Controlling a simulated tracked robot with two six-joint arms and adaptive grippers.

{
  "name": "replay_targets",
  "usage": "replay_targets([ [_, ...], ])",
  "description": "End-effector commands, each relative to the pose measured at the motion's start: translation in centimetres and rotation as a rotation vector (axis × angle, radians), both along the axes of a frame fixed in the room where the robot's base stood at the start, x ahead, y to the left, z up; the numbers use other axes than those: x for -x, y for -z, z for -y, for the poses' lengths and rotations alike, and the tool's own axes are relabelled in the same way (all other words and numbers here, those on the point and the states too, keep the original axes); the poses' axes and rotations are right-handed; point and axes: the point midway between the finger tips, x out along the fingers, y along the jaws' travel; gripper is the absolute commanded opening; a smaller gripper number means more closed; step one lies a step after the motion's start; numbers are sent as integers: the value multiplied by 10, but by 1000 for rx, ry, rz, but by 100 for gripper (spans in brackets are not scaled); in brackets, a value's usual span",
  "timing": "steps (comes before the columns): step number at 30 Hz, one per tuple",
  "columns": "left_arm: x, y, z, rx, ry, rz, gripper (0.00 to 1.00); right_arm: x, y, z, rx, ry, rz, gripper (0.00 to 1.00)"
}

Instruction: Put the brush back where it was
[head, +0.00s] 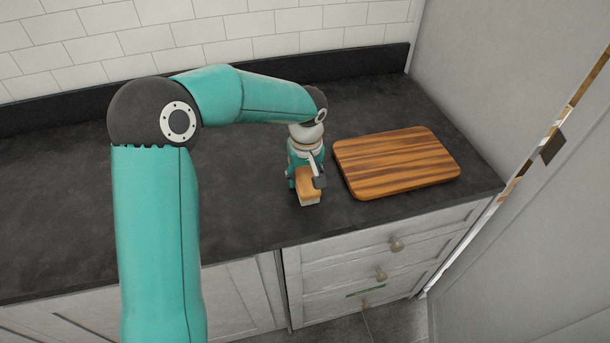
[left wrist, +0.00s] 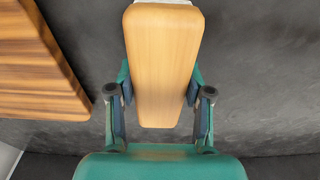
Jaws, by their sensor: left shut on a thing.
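The brush (head: 308,186) has a light wooden back, with pale bristles just showing at its near end in the head view. In the left wrist view the brush (left wrist: 161,65) lies between the two fingers, its wooden side facing the camera. My left gripper (head: 305,180) is shut on the brush, above or at the dark countertop beside the cutting board. In the left wrist view, my left gripper (left wrist: 159,100) has a finger against each side of the wood. I cannot tell whether the brush touches the counter. My right gripper is not in view.
A striped wooden cutting board (head: 396,161) lies flat just right of the brush; it also shows in the left wrist view (left wrist: 35,60). The dark countertop (head: 245,200) is bare to the left. White drawers (head: 350,268) are below, and a grey wall (head: 500,90) bounds the right.

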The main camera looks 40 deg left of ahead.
Motion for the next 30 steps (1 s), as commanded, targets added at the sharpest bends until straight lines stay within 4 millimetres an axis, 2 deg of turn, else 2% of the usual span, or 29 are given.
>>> replay_targets([
  [2, 0, 3, 0, 0, 0, 0, 18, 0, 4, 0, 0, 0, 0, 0],
  [3, 0, 1, 0, 0, 0, 0, 57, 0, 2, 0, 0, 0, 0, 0],
  [6, 0, 1, 0, 0, 0, 0, 74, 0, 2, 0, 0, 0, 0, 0],
  [20, 0, -6, 0, -1, 0, 2, 75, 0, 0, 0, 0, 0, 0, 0],
  [26, 2, -36, 3, 0, -1, 6, 75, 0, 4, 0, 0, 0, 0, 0],
  [30, 4, -65, 6, 0, 1, 6, 75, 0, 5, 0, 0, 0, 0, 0],
])
